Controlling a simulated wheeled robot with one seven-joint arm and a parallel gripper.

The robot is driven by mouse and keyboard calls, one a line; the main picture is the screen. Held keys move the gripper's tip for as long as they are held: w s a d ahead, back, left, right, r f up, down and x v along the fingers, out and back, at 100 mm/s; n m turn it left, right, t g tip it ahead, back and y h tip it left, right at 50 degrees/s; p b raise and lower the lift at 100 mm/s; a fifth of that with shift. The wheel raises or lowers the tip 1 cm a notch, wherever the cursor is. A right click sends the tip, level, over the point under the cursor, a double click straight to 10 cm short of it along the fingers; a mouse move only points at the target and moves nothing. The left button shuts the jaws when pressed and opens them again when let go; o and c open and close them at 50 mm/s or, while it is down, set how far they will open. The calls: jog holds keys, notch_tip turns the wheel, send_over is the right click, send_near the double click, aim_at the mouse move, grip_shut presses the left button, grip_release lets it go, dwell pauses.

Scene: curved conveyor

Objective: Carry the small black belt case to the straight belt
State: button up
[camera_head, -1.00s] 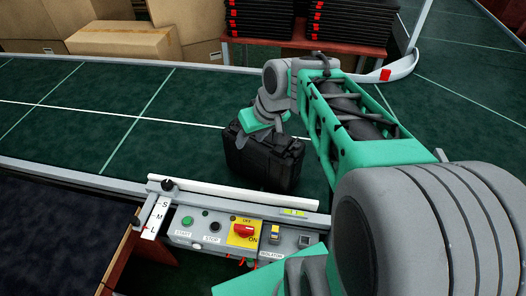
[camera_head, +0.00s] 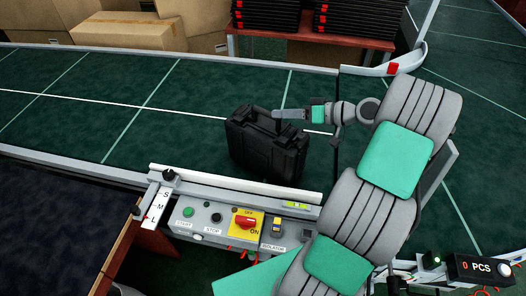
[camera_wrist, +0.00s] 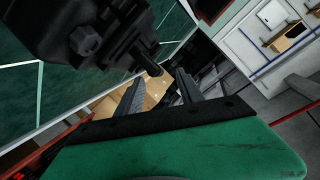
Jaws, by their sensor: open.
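The small black case (camera_head: 262,148) stands upright on the green belt (camera_head: 110,110), close to the front rail. My gripper (camera_head: 277,114) comes in from the right at the height of the case's top edge, by its handle. In the wrist view the black case (camera_wrist: 100,30) fills the upper left, and my gripper (camera_wrist: 160,85) shows two fingers apart. A dark bar of the case, seemingly the handle, reaches toward the space between the fingertips. I cannot tell whether the fingers touch it.
A control panel (camera_head: 215,221) with buttons and a red switch lies along the belt's front edge. A white rail (camera_head: 235,185) runs beside it. Cardboard boxes (camera_head: 130,30) and black stacked cases (camera_head: 355,18) stand behind the belt. A metal guide (camera_head: 395,67) curves at the right.

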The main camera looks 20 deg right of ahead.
aim_at(266, 112)
jog(key=shift+w+a+f+b, duration=0.5)
jog(key=shift+a+b, duration=0.05)
jog(key=shift+b, duration=0.15)
jog(key=b+x, duration=0.2)
jog(key=b, duration=0.1)
jog(key=b+x, duration=0.2)
jog(key=b, duration=0.1)
jog(key=shift+w+f+b, duration=0.3)
jog(key=shift+w+b, duration=0.1)
jog(key=shift+w, duration=0.05)
jog(key=shift+w+a+r, duration=0.1)
jog(key=shift+w+a, duration=0.05)
jog(key=shift+a, duration=0.05)
jog(key=shift+r, duration=0.15)
grip_shut()
jog(key=shift+r, duration=0.1)
